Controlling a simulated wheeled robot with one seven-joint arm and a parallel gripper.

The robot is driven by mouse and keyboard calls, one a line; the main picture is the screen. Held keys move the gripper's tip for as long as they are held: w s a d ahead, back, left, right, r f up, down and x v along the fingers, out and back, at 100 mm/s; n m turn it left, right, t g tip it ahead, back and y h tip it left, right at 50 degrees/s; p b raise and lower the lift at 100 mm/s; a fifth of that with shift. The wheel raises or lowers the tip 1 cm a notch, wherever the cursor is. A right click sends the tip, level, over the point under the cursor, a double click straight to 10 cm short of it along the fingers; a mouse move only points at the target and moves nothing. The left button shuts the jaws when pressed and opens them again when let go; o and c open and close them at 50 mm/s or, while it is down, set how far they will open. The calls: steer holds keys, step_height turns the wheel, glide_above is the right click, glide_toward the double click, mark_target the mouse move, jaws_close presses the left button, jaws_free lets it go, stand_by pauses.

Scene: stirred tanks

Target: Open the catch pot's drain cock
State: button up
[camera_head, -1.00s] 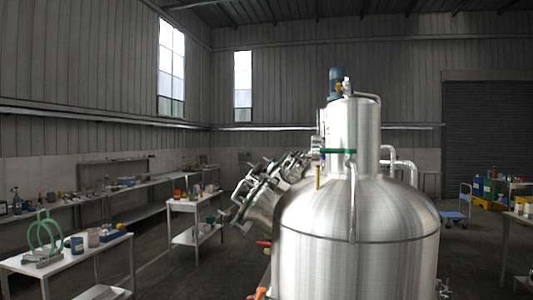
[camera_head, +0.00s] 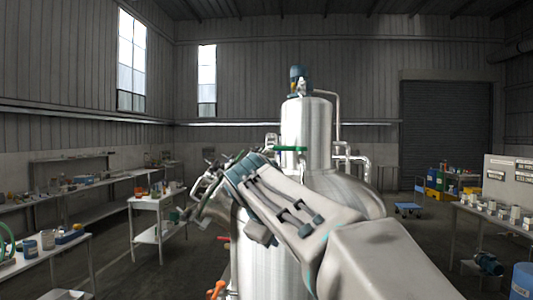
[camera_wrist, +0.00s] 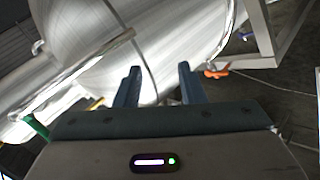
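A large steel tank (camera_head: 268,260) with a domed top stands in front of me, partly behind my arm. An orange handle (camera_head: 217,289) shows low at its left side, with a small red handle (camera_head: 223,238) higher up. An orange part (camera_wrist: 216,71) also shows in the wrist view, right of my fingers. I cannot tell which of these, if any, is the catch pot's drain cock; the catch pot is not clearly identifiable. My gripper (camera_wrist: 159,72) has its two fingers apart with nothing between them, in front of the shiny steel surface and not visibly touching it.
Pipes (camera_head: 352,158) and a motor (camera_head: 298,78) top the tank. A white table (camera_head: 157,200) stands at left, and another table (camera_head: 495,226) with jars at right. A blue drum (camera_head: 522,281) is at lower right. A pale frame (camera_wrist: 262,45) stands near my gripper. Open floor lies at left.

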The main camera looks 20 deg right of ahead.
steer(key=w+r+n+t+h, duration=0.25)
steer(key=w+r, duration=0.45)
steer(key=r, duration=0.5)
steer(key=h, duration=0.3)
glide_toward(282, 148)
steer(key=shift+t, duration=0.25)
steer(key=p+x, duration=0.5)
steer(key=x, duration=0.6)
steer(key=shift+w+d, duration=0.15)
steer(key=shift+d, duration=0.15)
steer(key=shift+w+d+f, duration=0.25)
steer(key=shift+w+d, duration=0.05)
steer(key=shift+d, duration=0.05)
jaws_close()
